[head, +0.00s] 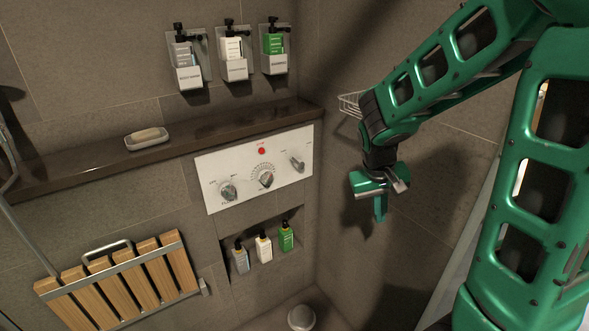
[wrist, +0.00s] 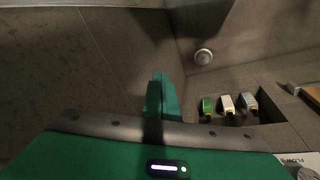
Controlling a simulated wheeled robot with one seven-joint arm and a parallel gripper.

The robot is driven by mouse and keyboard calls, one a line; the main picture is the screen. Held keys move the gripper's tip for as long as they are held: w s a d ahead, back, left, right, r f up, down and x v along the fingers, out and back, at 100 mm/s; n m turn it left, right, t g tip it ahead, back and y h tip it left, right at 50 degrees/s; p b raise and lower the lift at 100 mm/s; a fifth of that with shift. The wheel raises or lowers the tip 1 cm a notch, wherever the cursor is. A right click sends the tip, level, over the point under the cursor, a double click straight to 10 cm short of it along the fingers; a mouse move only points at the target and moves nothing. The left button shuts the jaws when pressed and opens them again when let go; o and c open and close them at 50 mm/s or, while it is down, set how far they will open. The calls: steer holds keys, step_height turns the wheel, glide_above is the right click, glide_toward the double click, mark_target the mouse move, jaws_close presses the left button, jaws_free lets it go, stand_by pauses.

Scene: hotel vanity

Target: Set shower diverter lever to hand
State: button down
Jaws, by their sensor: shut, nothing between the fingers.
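A white control panel (head: 255,166) is on the tiled back wall. At its right end is a metal lever (head: 297,163), which appears to be the diverter lever. It slants down to the right; the small labels around it are too small to read. My gripper (head: 380,208) is shut and empty, to the right of the panel and apart from it, pointing down. In the wrist view the shut green fingers (wrist: 161,95) show with nothing between them. Only a corner of the panel (wrist: 300,160) shows there; the lever is not visible in that view.
The panel also has a left knob (head: 228,190), a middle dial (head: 266,178) and a red button (head: 262,151). A dark ledge (head: 215,127) with a soap dish (head: 147,140) runs above. A niche below holds several bottles (head: 264,247). A wooden folding seat (head: 118,283) is lower left.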

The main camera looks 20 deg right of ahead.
steer(key=w+d+f+n+t+h, duration=0.25)
steer(key=w+f+n+h, duration=0.35)
steer(key=w+f+h, duration=0.75)
steer(key=w+a+r+n+t+y, duration=0.1)
steer(key=w+a+n+t+y, duration=0.3)
steer(key=a+n+t, duration=0.4)
steer(key=w+a+r+n+t+y, duration=0.1)
steer(key=w+a+n+t+y, duration=0.3)
steer(key=a, duration=1.2)
steer(key=w+n+t, duration=0.1)
steer(key=n+t, duration=0.3)
steer(key=t, duration=0.2)
steer(key=shift+r+t+y, duration=0.25)
steer(key=shift+t+y, duration=0.1)
glide_toward(296, 162)
steer(key=w+a, duration=0.3)
steer(key=w, duration=0.2)
steer(key=shift+w+d+r, duration=0.2)
steer(key=shift+d+r, duration=1.3)
steer(key=shift+r, duration=0.2)
